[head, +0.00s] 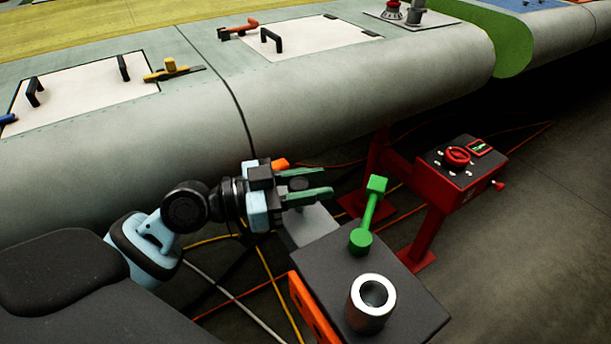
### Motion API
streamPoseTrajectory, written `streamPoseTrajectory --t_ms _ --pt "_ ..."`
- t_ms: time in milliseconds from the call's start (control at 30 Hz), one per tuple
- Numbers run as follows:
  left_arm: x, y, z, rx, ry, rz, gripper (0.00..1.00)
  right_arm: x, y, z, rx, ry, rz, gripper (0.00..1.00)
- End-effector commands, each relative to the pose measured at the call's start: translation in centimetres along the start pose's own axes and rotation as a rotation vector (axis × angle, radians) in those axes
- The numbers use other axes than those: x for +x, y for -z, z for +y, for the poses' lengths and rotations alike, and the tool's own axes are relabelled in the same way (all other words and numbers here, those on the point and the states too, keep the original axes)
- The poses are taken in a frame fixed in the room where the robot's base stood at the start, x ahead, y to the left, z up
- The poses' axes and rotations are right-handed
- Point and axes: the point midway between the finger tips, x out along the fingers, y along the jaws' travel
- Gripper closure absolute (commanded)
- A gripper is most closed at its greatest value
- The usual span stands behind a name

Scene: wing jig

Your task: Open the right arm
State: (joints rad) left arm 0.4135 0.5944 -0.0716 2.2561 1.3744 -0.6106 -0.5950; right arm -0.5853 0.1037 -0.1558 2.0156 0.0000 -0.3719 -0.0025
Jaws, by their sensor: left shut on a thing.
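My left gripper (328,186) comes in from the left. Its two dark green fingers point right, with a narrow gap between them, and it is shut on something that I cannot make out. It is above and left of a dark block (415,290), near a light grey box (312,226). A green lever (371,212) with a square end and a round end stands on the block, right of the gripper and apart from it. My right gripper is not in view. No thing is plainly recognisable as a right arm.
A metal ring-shaped cylinder (371,303) stands on the block, with an orange part (313,308) along its left side. A red stand (460,172) with a red handwheel is at right. The grey wing (370,95) spans the back. Cables (262,290) lie on the floor.

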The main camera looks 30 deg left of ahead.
Motion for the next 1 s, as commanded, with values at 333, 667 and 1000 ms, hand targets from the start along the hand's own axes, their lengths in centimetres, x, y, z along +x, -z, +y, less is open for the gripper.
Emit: streamPoseTrajectory --t_ms 333,667,1000 --pt "0.26 -0.05 0.94 -0.001 -0.002 -0.001 1.00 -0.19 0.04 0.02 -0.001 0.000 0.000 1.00" --pt "0.25 -0.03 0.90 -0.001 -0.001 0.000 0.61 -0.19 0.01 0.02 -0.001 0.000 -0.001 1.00" --pt "0.25 0.00 0.87 0.000 -0.001 0.001 0.47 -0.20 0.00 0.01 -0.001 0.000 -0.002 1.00"
